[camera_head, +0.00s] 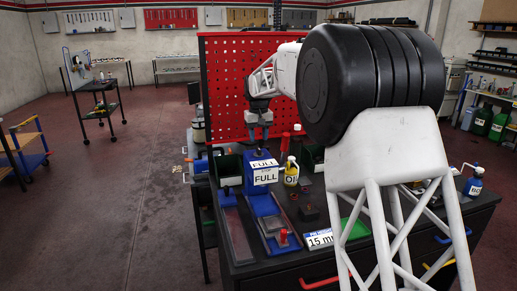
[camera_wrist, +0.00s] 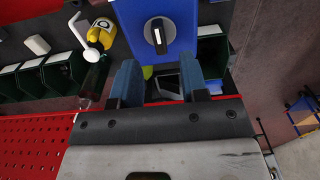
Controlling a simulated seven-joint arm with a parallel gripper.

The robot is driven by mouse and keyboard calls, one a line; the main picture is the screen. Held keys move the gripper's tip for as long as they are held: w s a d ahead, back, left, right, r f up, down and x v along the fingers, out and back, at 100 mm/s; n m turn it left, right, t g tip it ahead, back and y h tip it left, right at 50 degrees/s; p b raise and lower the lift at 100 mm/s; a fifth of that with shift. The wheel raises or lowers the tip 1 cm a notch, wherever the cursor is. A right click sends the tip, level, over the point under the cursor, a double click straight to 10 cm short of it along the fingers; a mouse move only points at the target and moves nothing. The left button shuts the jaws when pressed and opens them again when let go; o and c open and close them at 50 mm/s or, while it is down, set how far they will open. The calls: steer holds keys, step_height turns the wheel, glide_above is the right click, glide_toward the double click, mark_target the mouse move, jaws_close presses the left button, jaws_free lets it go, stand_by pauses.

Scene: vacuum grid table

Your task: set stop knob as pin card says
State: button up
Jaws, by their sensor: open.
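A blue box (camera_head: 262,158) stands on the dark table with white FULL labels (camera_head: 265,173) on its front. In the wrist view, the blue box (camera_wrist: 175,12) carries a round stop knob (camera_wrist: 157,35) with a dark grip bar and a pale line running nearly up and down the picture. My gripper (camera_head: 259,121) hangs above the box in the head view. In the wrist view my gripper (camera_wrist: 159,64) is open, its two blue fingers apart from the knob and holding nothing. A white card (camera_head: 319,239) reading "15 m…" stands at the table front; my arm partly hides it.
A yellow bottle (camera_head: 291,172) stands right of the box. Blue fixtures with grey plates (camera_head: 237,232) lie in front of it. A red perforated panel (camera_head: 225,85) rises behind. Dark green bins (camera_wrist: 62,72) line up left in the wrist view.

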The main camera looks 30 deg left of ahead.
mark_target(259, 148)
steer(key=shift+f, duration=2.6)
jaws_close()
